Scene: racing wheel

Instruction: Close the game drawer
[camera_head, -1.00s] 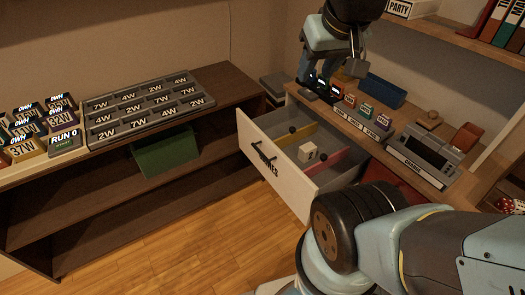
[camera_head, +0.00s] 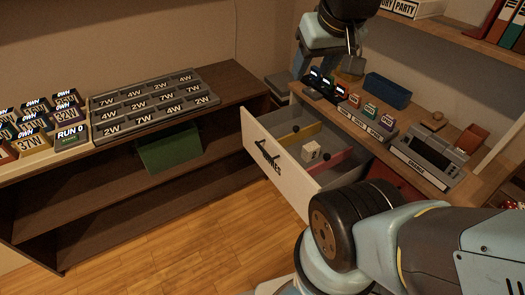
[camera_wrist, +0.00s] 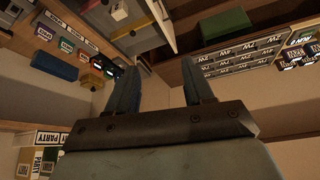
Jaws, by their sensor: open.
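The game drawer has a white front (camera_head: 275,165) with a dark handle (camera_head: 268,154) and black lettering partly hidden by it. It is pulled out from under the desk, so its inside shows. Inside are yellow and red dividers, a pale cube (camera_head: 311,151) and small dark balls. My gripper (camera_head: 327,66) is above and behind the drawer, over the back of the desk, apart from the drawer. In the wrist view my gripper (camera_wrist: 160,72) has its two blue fingers spread with nothing between them. Part of the drawer shows at the top of the wrist view (camera_wrist: 162,14).
The desk (camera_head: 410,112) carries coloured cartridges (camera_head: 370,112), a blue box (camera_head: 387,91) and a grey console (camera_head: 430,155). A dark shelf (camera_head: 110,195) with labelled trays stands left, holding a green box (camera_head: 168,148). The wooden floor (camera_head: 190,235) before the drawer is clear.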

